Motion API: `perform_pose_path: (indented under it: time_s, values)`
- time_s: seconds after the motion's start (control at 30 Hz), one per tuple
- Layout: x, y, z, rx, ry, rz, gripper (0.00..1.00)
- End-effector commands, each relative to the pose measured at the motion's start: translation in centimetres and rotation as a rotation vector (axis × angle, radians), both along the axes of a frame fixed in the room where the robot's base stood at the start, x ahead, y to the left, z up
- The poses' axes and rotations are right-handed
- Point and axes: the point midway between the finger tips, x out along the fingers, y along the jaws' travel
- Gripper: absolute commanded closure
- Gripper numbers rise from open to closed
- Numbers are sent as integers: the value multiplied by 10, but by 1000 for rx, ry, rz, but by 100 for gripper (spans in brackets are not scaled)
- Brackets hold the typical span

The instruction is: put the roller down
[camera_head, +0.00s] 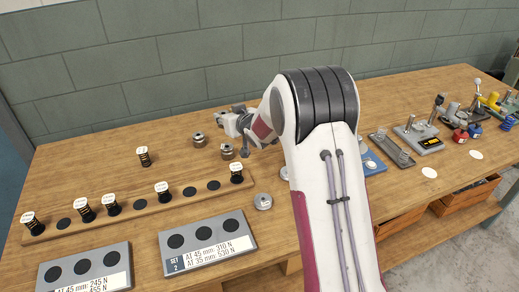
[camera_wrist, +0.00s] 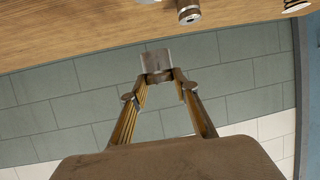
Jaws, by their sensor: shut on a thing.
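My gripper (camera_head: 229,123) is raised above the back of the wooden bench, lying roughly level and facing the wall. In the wrist view my gripper (camera_wrist: 158,78) is shut on a grey metal roller (camera_wrist: 155,52), held at the fingertips. Its lower part is partly hidden by the fingertips. The held roller appears apart from the bench top. Other metal rollers stand on the bench: one (camera_head: 199,140) left of my gripper, one (camera_head: 227,153) just below it in the picture, and one (camera_head: 263,201) farther forward. A banded roller (camera_wrist: 188,12) shows at the wrist view's top edge.
A wooden rack (camera_head: 150,207) with several black springs lies at left. One spring (camera_head: 144,156) stands behind it. Two grey set plates (camera_head: 206,243) (camera_head: 85,268) lie in front. Clamps and fixtures (camera_head: 420,138) fill the right side. Bare bench lies around the back left rollers.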

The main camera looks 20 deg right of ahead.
Motion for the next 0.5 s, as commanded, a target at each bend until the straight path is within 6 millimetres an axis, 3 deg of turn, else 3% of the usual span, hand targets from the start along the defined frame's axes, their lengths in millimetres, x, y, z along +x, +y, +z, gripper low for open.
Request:
perform_pose_path:
  time_s: [0.1, 0.3, 0.43, 0.5]
  values:
    - [-8, -42, 3, 1, -4, -53, 100]
    - [-26, -94, 1, 2, 0, -122, 100]
    - [-36, -113, 0, 2, 0, -147, 100]
    - [-40, -114, -3, 2, 2, -147, 100]
